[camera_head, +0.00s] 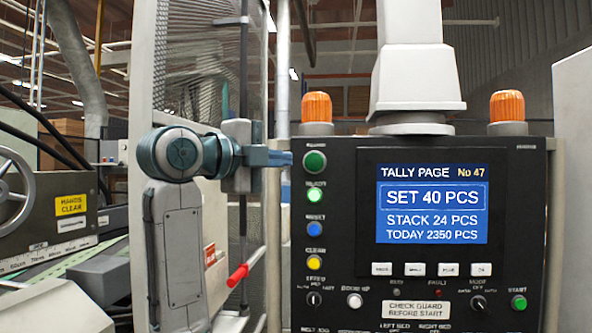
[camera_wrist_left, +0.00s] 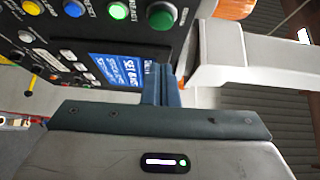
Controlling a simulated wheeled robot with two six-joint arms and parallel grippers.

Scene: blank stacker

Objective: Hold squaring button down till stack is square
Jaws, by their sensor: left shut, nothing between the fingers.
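The black control panel (camera_head: 337,200) faces me. A white push button (camera_head: 354,300) sits low on it, under a small blurred label that seems to end in "UP". What looks like the same white button (camera_wrist_left: 26,37) shows at the left of the left wrist view. My left gripper (camera_head: 288,158) is shut and empty, its tips at the panel's upper left edge, beside the dark green button (camera_head: 315,161). I cannot tell whether they touch the panel. The fingers (camera_wrist_left: 161,84) also show together in the left wrist view. The paper stack and my right gripper are not in view.
The screen (camera_head: 432,204) reads SET 40 PCS, STACK 24 PCS. A lit green button (camera_head: 315,195), a blue button (camera_head: 314,229) and a yellow button (camera_head: 314,263) line the panel's left side. Orange beacons (camera_head: 317,107) stand on top. A red-handled lever (camera_head: 238,275) is left of the panel.

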